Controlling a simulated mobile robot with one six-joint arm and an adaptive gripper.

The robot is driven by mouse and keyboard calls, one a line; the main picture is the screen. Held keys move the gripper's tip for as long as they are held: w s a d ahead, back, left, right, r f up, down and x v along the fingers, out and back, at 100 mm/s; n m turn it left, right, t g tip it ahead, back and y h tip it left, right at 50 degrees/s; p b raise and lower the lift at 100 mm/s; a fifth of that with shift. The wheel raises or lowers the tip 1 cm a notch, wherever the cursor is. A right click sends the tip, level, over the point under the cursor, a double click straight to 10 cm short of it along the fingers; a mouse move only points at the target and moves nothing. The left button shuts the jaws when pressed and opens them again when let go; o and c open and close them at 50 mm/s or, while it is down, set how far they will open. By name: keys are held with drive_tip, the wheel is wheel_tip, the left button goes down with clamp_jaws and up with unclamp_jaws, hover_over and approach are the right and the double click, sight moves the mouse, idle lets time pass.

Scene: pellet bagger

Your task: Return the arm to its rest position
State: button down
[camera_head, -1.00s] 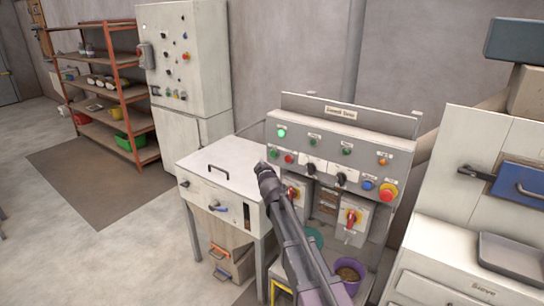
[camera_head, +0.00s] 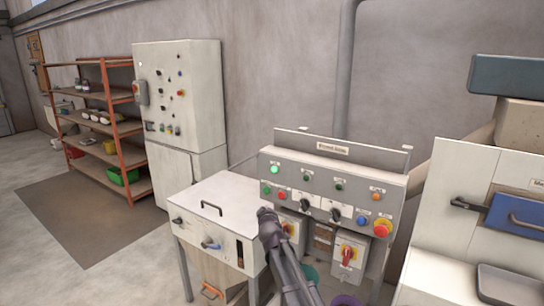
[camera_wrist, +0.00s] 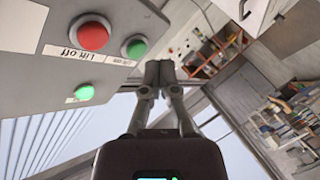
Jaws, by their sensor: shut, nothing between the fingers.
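My gripper (camera_head: 266,213) is shut and empty. In the head view its tip is beside the lower left part of the grey control panel (camera_head: 330,190), near the top right edge of the white hopper cabinet (camera_head: 222,195). In the wrist view my gripper (camera_wrist: 159,70) shows with its fingers together. The panel's red button (camera_wrist: 90,35) and two green buttons (camera_wrist: 135,48) are at the upper left there, and I see a gap between them and the fingers. The distance in depth from the panel is hard to tell.
A white sieve machine with a blue drawer (camera_head: 515,218) stands at the right. A tall electrical cabinet (camera_head: 182,100) and an orange shelf rack (camera_head: 110,130) stand at the back left. Open floor (camera_head: 105,265) lies at the lower left.

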drive_tip(key=s+d+f+m+g+h, duration=0.4)
drive_tip(key=s+d+f+m+g, duration=0.45)
drive_tip(key=s+d, duration=0.6)
drive_tip(key=s+d+f+g+y, duration=0.1)
drive_tip(key=s+d+f+g, duration=0.1)
drive_tip(key=s, duration=0.8)
drive_tip(key=s+d+f+m+g+y, duration=0.1)
drive_tip(key=s+d+f+g, duration=0.2)
drive_tip(key=s, duration=0.7)
drive_tip(key=shift+s+f+g+y, duration=0.35)
drive_tip(key=shift+f+g, duration=0.35)
drive_tip(key=shift+g, duration=0.45)
drive_tip(key=shift+m, duration=0.25)
